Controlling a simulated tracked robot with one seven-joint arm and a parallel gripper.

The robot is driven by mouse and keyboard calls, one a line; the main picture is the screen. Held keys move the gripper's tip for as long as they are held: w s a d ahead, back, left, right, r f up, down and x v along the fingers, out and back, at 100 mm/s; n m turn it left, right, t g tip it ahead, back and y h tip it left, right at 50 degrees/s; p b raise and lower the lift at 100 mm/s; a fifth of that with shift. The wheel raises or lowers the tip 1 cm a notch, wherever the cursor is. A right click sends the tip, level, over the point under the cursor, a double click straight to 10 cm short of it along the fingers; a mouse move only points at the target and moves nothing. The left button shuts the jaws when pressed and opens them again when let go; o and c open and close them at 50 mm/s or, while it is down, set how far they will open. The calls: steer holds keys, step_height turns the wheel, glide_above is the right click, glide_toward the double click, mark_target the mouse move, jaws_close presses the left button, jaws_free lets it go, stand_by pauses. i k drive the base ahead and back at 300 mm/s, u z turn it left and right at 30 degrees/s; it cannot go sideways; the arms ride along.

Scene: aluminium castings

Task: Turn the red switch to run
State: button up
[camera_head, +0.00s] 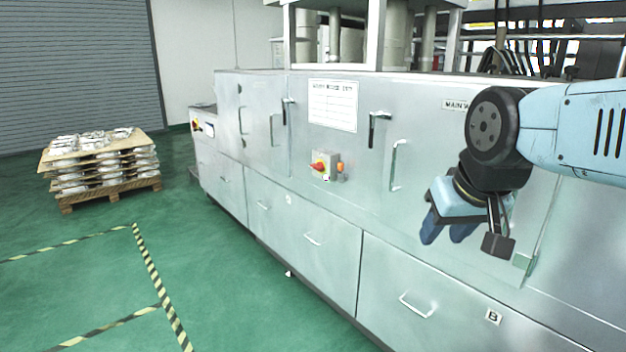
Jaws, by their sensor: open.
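An orange-red part (340,167) shows at the right side of the same box. The switch is too small to read its position or any run label. My gripper (447,238) is at the right, in front of the cabinet, pointing down. Its blue fingers are apart with nothing between them. It is well to the right of the switch and lower, not touching it.
The cabinet has door handles (394,165) that stick out between the switch and my gripper, and a drawer handle (417,305) below. A pallet of castings (100,165) stands at the far left. Green floor with striped tape (150,270) is clear in front.

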mark_target(319, 166)
steer(key=k, duration=0.5)
steer(key=u, duration=0.55)
steer(key=i, duration=2.1)
steer(key=z, duration=0.55)
